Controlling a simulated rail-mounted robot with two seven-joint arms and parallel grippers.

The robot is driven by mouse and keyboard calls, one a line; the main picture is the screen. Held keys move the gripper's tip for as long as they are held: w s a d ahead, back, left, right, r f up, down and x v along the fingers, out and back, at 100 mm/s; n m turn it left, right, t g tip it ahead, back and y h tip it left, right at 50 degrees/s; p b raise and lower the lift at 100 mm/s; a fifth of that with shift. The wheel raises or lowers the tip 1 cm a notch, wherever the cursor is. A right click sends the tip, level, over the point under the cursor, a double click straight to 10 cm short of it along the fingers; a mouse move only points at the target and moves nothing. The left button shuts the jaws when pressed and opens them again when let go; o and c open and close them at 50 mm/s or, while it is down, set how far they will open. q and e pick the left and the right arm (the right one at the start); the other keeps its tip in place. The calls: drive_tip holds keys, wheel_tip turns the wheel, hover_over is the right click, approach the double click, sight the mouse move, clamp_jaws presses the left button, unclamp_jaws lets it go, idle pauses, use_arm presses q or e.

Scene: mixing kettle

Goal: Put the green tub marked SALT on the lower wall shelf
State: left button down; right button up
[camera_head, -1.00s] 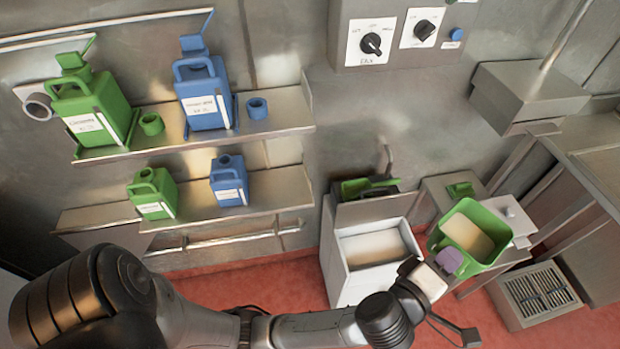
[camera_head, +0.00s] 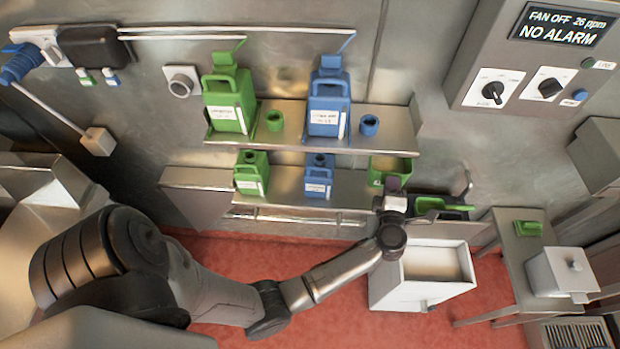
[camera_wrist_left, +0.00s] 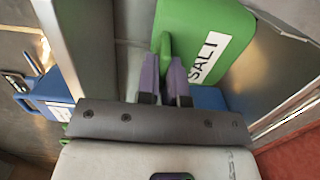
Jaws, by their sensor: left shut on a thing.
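The green tub marked SALT (camera_head: 388,166) is at the right end of the lower wall shelf (camera_head: 345,190), upright in the head view. I cannot tell whether its base touches the shelf. My left gripper (camera_head: 392,186) is at the tub's near side. In the left wrist view, the purple fingers (camera_wrist_left: 165,72) are shut on a green grip of the tub (camera_wrist_left: 232,28), and its white SALT label shows. The tub's underside is hidden. My right gripper is not in view.
A small green jug (camera_head: 250,178) and a small blue jug (camera_head: 318,182) stand on the lower shelf, left of the tub. The upper shelf (camera_head: 290,130) holds larger jugs close above. A white bin (camera_head: 385,285) stands below, and a green scoop (camera_head: 440,205) lies to the right.

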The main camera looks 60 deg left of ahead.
sight(379, 178)
use_arm(q)
drive_tip(key=shift+n+g+y, duration=0.6)
drive_tip(key=shift+g, duration=0.1)
drive_tip(key=a+f+p, duration=0.1)
drive_tip(key=s+a+f, duration=0.1)
drive_tip(key=shift+s+a+f+p, duration=0.1)
drive_tip(key=shift+a+f+p, duration=0.3)
wheel_tip(379, 178, down, 8)
drive_tip(key=b, duration=0.7)
drive_tip(key=shift+b, duration=0.3)
drive_tip(key=shift+f, duration=0.1)
drive_tip(key=shift+f, duration=0.15)
drive_tip(key=c, duration=1.3)
unclamp_jaws()
drive_tip(key=shift+o, duration=0.2)
